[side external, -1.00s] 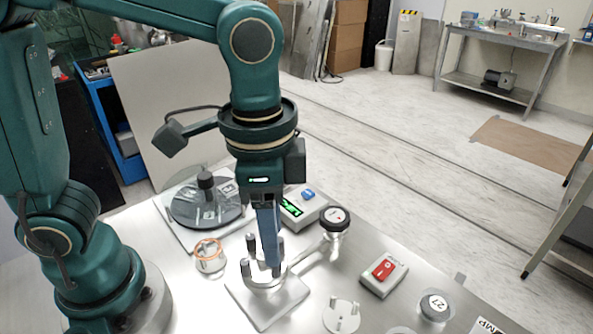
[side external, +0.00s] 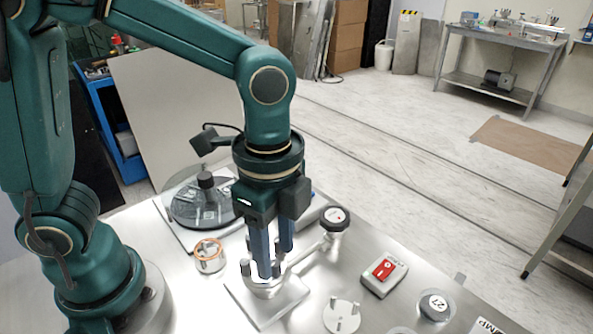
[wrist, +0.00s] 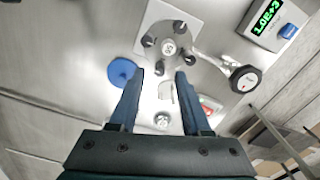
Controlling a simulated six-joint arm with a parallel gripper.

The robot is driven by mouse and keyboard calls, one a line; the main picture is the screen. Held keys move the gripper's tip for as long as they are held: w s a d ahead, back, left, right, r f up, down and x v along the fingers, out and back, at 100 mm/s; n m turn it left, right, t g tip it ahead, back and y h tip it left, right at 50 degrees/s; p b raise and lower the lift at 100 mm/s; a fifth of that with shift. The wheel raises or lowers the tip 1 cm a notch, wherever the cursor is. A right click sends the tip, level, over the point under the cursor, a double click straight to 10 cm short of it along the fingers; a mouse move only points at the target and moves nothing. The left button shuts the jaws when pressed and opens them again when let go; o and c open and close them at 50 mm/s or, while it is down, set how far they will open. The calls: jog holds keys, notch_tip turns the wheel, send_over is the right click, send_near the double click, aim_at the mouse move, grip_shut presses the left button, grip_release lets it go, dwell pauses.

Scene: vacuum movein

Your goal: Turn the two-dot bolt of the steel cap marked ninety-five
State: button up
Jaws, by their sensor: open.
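The steel cap (wrist: 158,25) sits on a port on a square steel plate (side external: 283,304). Several dark upright bolts stand around it; one bolt (wrist: 189,60) shows at its lower right in the wrist view. The mark at the cap's centre is too small to read, and I cannot tell which bolt has two dots. My gripper (side external: 271,272) points down over the cap in the side view, its fingers apart among the bolts and hiding most of the cap. In the wrist view my gripper (wrist: 160,74) is open, with nothing visibly held between the fingers.
A side pipe with a black round knob (side external: 335,217) extends right from the port. A copper-rimmed ring (side external: 208,256) stands left. A red-switch box (side external: 384,273), a pegged disc (side external: 341,315) and a numbered cap (side external: 436,305) lie right. A display box (wrist: 272,22) stands behind.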

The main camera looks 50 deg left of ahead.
jog(key=shift+f, duration=0.95)
grip_shut()
jog(key=shift+n, duration=2.8)
grip_release()
